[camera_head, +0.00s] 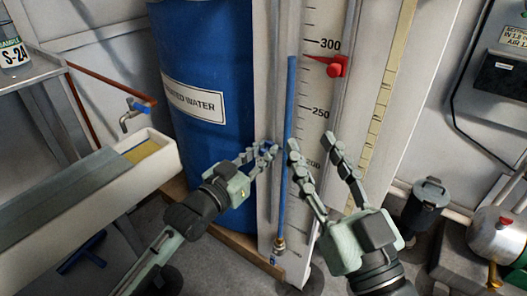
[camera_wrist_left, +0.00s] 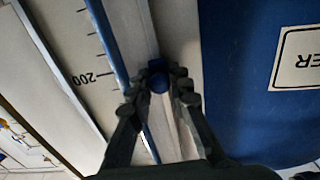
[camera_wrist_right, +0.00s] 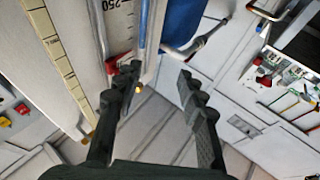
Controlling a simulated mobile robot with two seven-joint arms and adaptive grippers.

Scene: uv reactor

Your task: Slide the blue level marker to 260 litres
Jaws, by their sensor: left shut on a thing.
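The blue level marker (camera_wrist_left: 158,80) is a small blue knob on the rail left of the scale; it shows between the left fingertips in the left wrist view, near the 200 mark. My left gripper (camera_head: 267,148) is shut on it, and in the head view the fingers mostly hide it. The scale board (camera_head: 318,85) bears 300, 250 and 200. A blue sight tube (camera_head: 290,100) runs beside the scale, its blue column ending just below 300. My right gripper (camera_head: 311,142) is open and empty in front of the scale, around the 200 to 250 stretch.
A red pointer (camera_head: 335,66) sits on the scale a little below 300. A blue drum (camera_head: 205,60) stands left of the gauge. A trough with a tap (camera_head: 130,120) lies further left. A grey lidded canister (camera_head: 427,200) is at the right.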

